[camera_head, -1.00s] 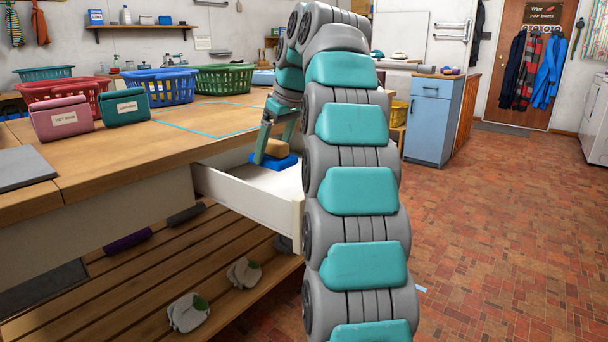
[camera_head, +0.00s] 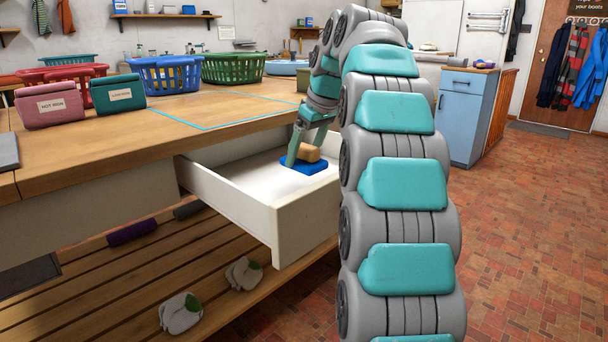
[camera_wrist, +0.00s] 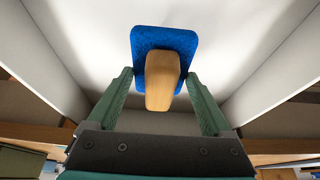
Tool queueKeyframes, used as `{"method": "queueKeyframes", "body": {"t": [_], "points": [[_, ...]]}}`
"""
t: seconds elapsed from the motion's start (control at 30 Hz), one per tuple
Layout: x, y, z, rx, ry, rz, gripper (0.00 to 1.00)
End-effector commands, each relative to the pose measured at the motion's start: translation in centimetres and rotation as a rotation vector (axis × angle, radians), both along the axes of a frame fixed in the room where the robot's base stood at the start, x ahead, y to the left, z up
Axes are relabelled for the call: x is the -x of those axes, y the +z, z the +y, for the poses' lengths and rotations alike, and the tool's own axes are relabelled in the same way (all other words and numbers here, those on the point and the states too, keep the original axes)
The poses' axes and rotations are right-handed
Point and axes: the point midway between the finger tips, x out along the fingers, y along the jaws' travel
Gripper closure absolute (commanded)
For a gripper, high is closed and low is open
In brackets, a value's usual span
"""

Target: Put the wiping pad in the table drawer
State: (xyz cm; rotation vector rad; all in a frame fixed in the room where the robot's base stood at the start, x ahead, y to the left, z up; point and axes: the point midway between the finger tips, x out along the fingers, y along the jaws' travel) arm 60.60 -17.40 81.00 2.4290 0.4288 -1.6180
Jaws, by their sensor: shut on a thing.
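The wiping pad, a blue slab with a tan wooden grip, is inside the open table drawer in the head view (camera_head: 291,166). The white drawer (camera_head: 222,194) sticks out from under the wooden table top. My gripper (camera_head: 303,150) reaches down into the drawer and is shut on the pad. In the wrist view, the pad (camera_wrist: 148,39) lies between the two green fingers, over the white drawer floor. I cannot tell whether the pad touches that floor. My arm hides the drawer's right part.
On the wooden table (camera_head: 95,150) stand a pink box (camera_head: 50,106), a green box (camera_head: 117,96) and several laundry baskets. Gloves (camera_head: 181,313) lie on the slatted shelf below. A blue cabinet (camera_head: 463,115) stands at the back right. The brick floor at right is clear.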

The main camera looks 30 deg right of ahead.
Motion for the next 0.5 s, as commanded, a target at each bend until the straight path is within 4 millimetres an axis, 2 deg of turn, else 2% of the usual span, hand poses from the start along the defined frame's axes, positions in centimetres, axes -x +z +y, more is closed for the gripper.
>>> {"method": "queueKeyframes", "body": {"t": [0.37,0.5], "points": [[0.0,-2.3,0.0,0.0,-0.001,0.001,0.68],[0.1,-3.9,0.0,0.0,-0.001,0.003,0.68]]}}
